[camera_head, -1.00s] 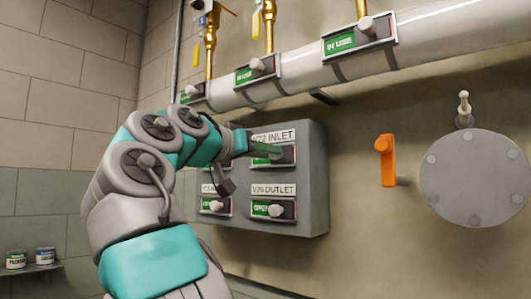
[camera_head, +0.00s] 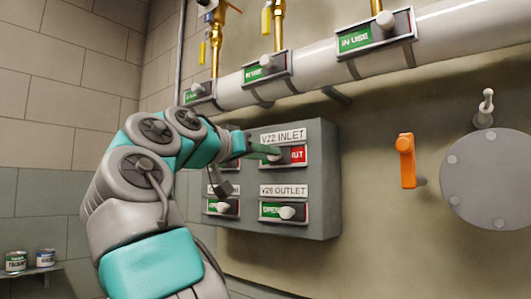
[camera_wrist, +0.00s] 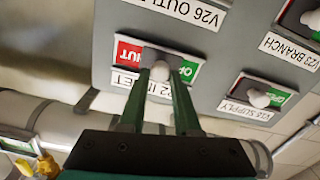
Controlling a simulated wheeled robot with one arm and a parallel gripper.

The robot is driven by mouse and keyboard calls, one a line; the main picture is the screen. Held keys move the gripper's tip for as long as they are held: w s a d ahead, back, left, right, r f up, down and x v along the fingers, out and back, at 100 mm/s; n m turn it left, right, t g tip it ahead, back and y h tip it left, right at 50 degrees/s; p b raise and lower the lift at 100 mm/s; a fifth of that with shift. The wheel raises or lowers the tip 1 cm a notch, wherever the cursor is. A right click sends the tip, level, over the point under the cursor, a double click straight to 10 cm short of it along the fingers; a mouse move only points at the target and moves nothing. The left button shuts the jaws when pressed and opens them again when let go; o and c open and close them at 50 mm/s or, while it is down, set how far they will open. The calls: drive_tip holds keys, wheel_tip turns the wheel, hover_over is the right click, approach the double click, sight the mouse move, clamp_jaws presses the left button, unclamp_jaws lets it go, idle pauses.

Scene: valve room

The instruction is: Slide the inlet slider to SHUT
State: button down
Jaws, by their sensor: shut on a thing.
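The inlet slider (camera_head: 298,155) is on the grey valve panel under the V22 INLET label; red shows at its right and a little green at its left. In the head view my gripper (camera_head: 268,150) reaches the slider from the left and hides part of the knob.
The V26 OUTLET slider (camera_head: 286,212) sits just below, showing green. Two more sliders, including SUPPLY (camera_wrist: 257,97), are beside it. A pipe with IN USE sliders (camera_head: 375,35) runs above. An orange handle (camera_head: 406,160) and round flange (camera_head: 490,180) are at right.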

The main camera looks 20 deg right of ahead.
drive_tip(key=shift+w+a+p, duration=0.75)
drive_tip(key=shift+w+a, duration=0.2)
drive_tip(key=shift+w, duration=0.25)
drive_tip(key=c, duration=0.6)
unclamp_jaws()
drive_tip(key=shift+w, duration=0.1)
drive_tip(key=v, duration=0.7)
drive_tip(key=shift+s+a+p, duration=0.25)
drive_tip(key=shift+a+p, duration=0.05)
